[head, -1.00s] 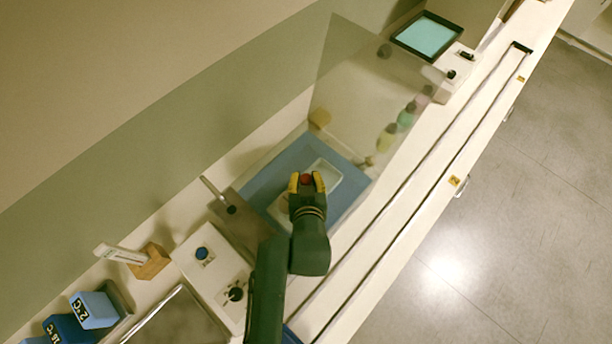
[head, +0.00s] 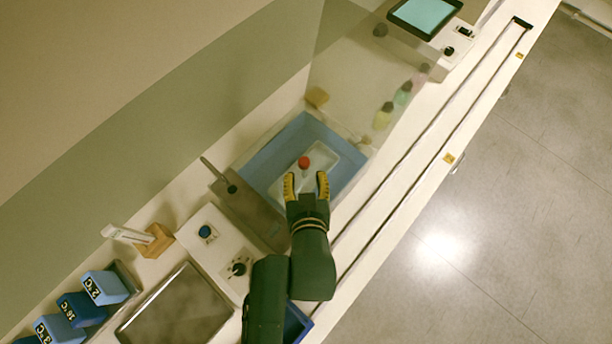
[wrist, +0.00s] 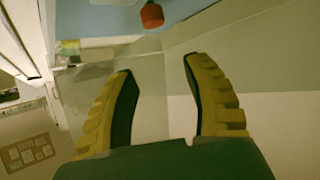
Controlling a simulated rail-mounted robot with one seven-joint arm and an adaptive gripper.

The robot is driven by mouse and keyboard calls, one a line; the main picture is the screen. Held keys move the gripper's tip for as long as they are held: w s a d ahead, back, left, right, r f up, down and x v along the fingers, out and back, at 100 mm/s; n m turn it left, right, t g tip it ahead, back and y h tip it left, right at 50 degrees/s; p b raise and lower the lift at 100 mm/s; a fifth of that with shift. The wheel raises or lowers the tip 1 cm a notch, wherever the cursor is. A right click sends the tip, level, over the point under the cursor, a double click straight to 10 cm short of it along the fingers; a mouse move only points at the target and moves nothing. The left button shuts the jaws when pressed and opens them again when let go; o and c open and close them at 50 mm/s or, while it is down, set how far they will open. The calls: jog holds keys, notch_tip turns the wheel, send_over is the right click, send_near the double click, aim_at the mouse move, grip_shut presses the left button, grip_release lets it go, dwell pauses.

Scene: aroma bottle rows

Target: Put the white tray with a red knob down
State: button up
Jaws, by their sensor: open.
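The white tray (head: 323,157) lies inside a blue basin (head: 262,172) behind a clear panel. Its red knob (head: 304,162) stands up from it. My gripper (head: 306,177) is open and empty, with its yellow fingertips just short of the knob in the head view. In the wrist view the two fingers (wrist: 157,66) are spread apart, and the red knob (wrist: 152,15) is beyond the tips at the top edge. My gripper covers the near part of the tray in the head view.
Several small coloured bottles (head: 384,115) stand right of the basin. A wooden block (head: 317,97) is behind it. A control box with a blue button (head: 207,232) and a metal plate (head: 180,310) are at lower left. A rail (head: 425,185) runs along the bench front.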

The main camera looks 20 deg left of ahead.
jog(key=d+r+m+t+h, duration=0.1)
jog(key=d+r, duration=0.4)
jog(key=r, duration=0.8)
jog(key=d+r+m+t+h, duration=0.2)
jog(key=d+r+t, duration=0.3)
jog(key=r, duration=0.8)
jog(key=d+r+m+t+h, duration=0.2)
jog(key=d+r+t, duration=0.3)
jog(key=r, duration=0.8)
jog(key=shift+w+d+h, duration=0.35)
jog(key=shift+d+h, duration=0.25)
jog(key=shift+r, duration=0.1)
